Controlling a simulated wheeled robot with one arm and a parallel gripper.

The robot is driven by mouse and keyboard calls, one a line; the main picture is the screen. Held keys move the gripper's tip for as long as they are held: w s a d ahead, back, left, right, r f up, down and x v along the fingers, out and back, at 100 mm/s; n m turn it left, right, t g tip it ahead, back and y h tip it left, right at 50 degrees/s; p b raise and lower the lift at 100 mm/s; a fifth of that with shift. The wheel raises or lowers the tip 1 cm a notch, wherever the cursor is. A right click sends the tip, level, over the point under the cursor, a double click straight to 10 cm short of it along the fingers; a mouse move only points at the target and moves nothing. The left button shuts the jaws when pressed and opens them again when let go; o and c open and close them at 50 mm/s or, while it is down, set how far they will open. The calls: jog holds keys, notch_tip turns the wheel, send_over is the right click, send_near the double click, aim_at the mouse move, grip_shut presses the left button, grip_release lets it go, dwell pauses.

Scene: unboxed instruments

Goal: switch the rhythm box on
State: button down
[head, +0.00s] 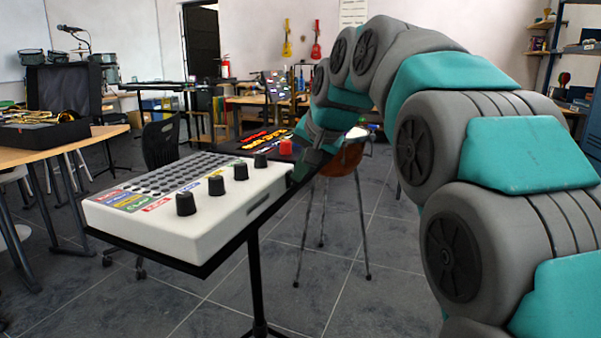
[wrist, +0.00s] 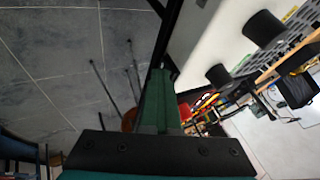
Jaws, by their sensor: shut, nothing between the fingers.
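The rhythm box (head: 225,215) is a white slab with a grid of dark pads, coloured labels and several black knobs along its right edge. It rests on a black stand (head: 256,285). My gripper (head: 301,172) is at the box's right side near that corner, fingers shut and empty, partly hidden by my wrist. In the wrist view the shut green fingers (wrist: 160,100) lie beside the box's white side (wrist: 215,45); two black knobs show at right. I cannot tell whether the fingers touch the box.
A round orange-brown stool or drum (head: 344,158) on thin legs stands behind my gripper. A wooden table (head: 105,135) with an open case is at left, and a black chair (head: 160,145) stands behind the box. Grey tiled floor (head: 330,300) is clear in front.

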jog(key=shift+d, duration=0.1)
jog(key=d+f+v, duration=0.1)
jog(key=d+v, duration=0.1)
jog(key=v, duration=1)
jog(key=shift+d, duration=0.35)
jog(key=shift+s, duration=0.1)
jog(key=w+d+f+m+y, duration=0.1)
jog(key=d+f+m+y, duration=0.2)
jog(key=m, duration=0.6)
jog(key=w+d+f+m+y, duration=0.1)
jog(key=d+f+m+y, duration=0.3)
jog(key=f+m+y, duration=0.3)
jog(key=m+y+p, duration=0.1)
jog(key=m, duration=0.2)
jog(key=shift+d+g+y, duration=0.25)
jog(key=shift+g+y, duration=0.05)
